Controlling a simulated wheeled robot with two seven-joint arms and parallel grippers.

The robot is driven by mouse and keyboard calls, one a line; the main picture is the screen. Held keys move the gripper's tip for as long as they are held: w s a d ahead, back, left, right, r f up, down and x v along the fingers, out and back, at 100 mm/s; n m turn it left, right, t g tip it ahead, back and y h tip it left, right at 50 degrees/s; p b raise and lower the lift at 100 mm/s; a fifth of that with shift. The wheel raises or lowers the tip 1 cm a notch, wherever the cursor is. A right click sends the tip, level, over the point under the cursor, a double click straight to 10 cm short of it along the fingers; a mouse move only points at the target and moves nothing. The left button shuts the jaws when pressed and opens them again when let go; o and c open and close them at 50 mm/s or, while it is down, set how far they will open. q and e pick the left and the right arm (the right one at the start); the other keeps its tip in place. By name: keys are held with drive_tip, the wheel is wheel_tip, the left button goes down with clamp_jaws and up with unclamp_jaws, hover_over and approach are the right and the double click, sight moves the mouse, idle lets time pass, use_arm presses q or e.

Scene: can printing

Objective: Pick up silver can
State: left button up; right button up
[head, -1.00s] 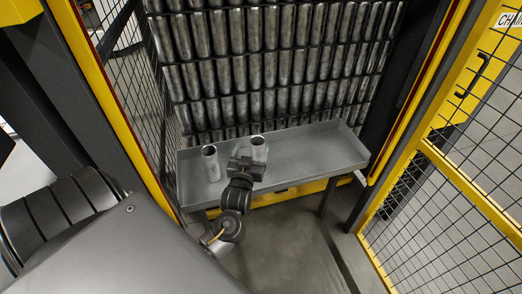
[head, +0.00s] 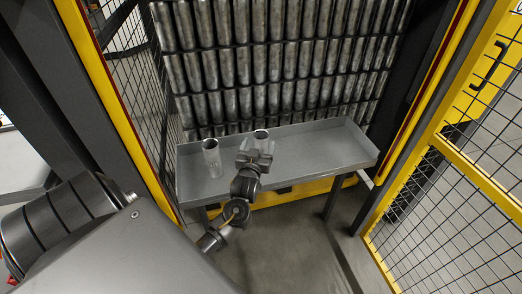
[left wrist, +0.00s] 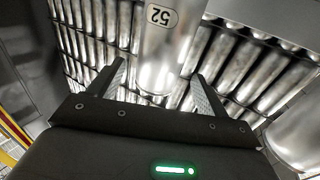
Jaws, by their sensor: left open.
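Two silver cans stand upright in the grey metal tray. One silver can (head: 211,158) is at the left end, clear of my gripper. The other silver can (head: 261,136) is a little to its right, partly hidden behind my left gripper (head: 255,160). In the left wrist view, a silver can marked 52 (left wrist: 170,40) sits between the two spread fingers of my left gripper (left wrist: 158,80). The fingers show gaps on both sides of the can, so it is not gripped. Another silver can (left wrist: 295,135) shows at the right edge of that view. My right gripper is not seen.
The grey tray (head: 325,163) has free room at its right. A tall rack of silver cans (head: 285,80) rises behind it. A yellow-framed mesh fence (head: 465,165) is on the right, and a yellow post (head: 122,112) on the left.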

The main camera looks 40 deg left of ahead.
sight(262, 136)
use_arm(q)
drive_tip(key=shift+x, duration=2.6)
drive_tip(key=c, duration=1.3)
drive_tip(key=shift+o, duration=0.2)
drive_tip(key=shift+r, duration=0.1)
